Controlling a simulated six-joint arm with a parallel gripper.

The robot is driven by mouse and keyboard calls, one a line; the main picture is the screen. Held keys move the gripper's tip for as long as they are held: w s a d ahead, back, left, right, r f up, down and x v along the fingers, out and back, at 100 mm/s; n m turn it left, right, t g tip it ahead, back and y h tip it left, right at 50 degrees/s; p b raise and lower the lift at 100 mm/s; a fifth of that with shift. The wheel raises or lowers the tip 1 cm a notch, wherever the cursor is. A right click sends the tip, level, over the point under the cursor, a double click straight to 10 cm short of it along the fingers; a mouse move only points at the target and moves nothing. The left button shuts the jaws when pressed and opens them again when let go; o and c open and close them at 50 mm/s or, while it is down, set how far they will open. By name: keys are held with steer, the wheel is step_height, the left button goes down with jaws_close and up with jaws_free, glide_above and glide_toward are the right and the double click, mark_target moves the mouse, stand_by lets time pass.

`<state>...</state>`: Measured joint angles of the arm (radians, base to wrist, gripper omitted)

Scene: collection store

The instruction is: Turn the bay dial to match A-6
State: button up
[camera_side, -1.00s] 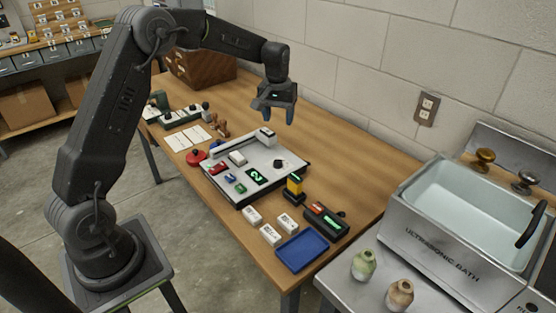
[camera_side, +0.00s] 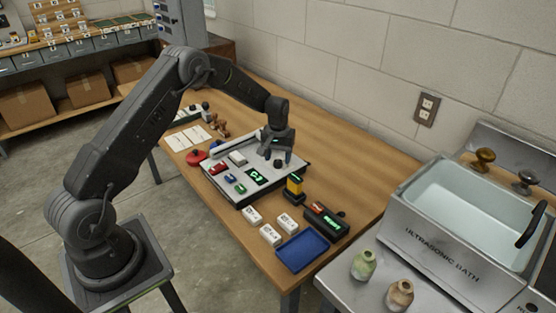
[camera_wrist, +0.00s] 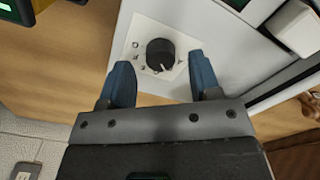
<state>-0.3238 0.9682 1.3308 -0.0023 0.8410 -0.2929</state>
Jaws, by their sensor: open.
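The bay dial is a black round knob (camera_wrist: 160,54) with a white pointer line, on a white plate with small printed marks around it. In the wrist view it lies between and just beyond my gripper's (camera_wrist: 160,78) two blue fingertips, which stand open on either side. In the side view my gripper (camera_side: 277,158) hangs low over the grey panel (camera_side: 222,187), close to the dial (camera_side: 279,163). A green display (camera_side: 257,177) on the panel shows a lit character, too small to read surely. I cannot tell whether the fingers touch the dial.
A red button (camera_side: 196,157), a yellow and black device (camera_side: 295,186), a black box with a green display (camera_side: 325,221), white labelled blocks (camera_side: 271,235) and a blue tray (camera_side: 302,250) stand around the panel. The table's right back is clear.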

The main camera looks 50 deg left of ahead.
steer(key=shift+f, duration=0.8)
steer(key=shift+c, duration=0.2)
steer(key=c, duration=0.9)
steer(key=shift+n, duration=3.2)
steer(key=o, duration=0.9)
steer(key=shift+o, duration=0.2)
